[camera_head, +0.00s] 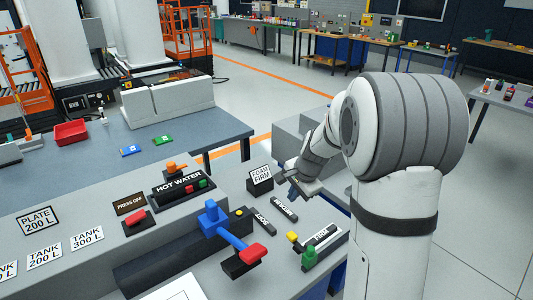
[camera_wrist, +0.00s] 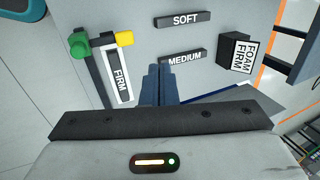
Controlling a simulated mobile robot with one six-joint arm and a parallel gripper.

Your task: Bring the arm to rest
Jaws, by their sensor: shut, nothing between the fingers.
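My gripper (camera_wrist: 157,84) shows in the wrist view with its two dark blue fingers together and nothing between them. In the head view my gripper (camera_head: 303,188) hangs over the right end of the grey console, partly hidden by my own arm. The MEDIUM label (camera_wrist: 184,57) lies just beyond the fingertips in the wrist view. The arm is bent, reaching forward and down from its column. I cannot tell from these frames whether the fingertips touch the surface.
A FIRM slider with a green knob (camera_head: 309,255) and a blue lever with a red grip (camera_head: 252,254) stand on the console near the arm. The FOAM FIRM sign (camera_head: 260,180) stands beside the gripper. Open floor (camera_head: 478,190) lies to the right.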

